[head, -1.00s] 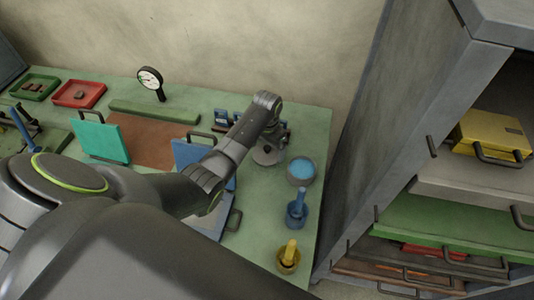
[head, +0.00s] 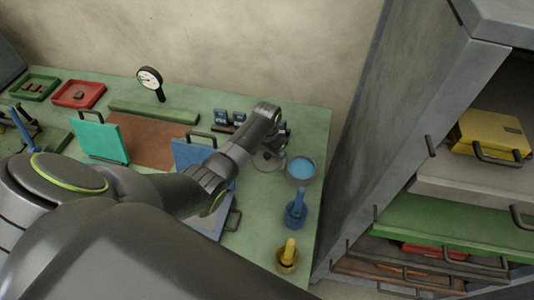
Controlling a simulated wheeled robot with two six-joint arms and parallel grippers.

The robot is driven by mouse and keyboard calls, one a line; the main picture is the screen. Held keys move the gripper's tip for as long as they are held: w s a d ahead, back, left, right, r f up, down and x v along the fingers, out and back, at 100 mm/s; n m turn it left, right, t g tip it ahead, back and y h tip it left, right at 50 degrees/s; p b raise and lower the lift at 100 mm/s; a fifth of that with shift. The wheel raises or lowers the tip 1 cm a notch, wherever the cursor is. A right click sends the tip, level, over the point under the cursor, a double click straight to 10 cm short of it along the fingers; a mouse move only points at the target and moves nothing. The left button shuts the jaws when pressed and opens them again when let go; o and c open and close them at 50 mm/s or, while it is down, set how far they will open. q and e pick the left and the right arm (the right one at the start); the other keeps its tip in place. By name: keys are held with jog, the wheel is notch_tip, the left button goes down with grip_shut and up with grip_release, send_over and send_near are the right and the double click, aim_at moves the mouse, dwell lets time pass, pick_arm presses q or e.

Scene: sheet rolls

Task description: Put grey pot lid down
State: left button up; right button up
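The grey pot lid (head: 266,162) is a round grey disc at the right part of the green bench, just left of a round grey pot (head: 301,180) with blue contents. My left gripper (head: 270,152) points down right over the lid, with its wrist above and behind it. The gripper's fingers are small and partly hidden by my arm, so I cannot tell whether they grip the lid or whether the lid touches the bench. My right gripper is not in view.
A blue mortar (head: 296,214) and a yellow one (head: 288,260) stand near the bench's right edge. Blue (head: 190,155) and teal (head: 101,138) upright panels stand to the left. A grey rack (head: 400,130) with sheets stands right of the bench.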

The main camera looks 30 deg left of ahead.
aim_at(267, 155)
pick_arm(q)
jog(key=shift+r, duration=0.25)
notch_tip(267, 155, up, 12)
dwell(0.3)
jog(key=shift+f, duration=0.15)
dwell(0.4)
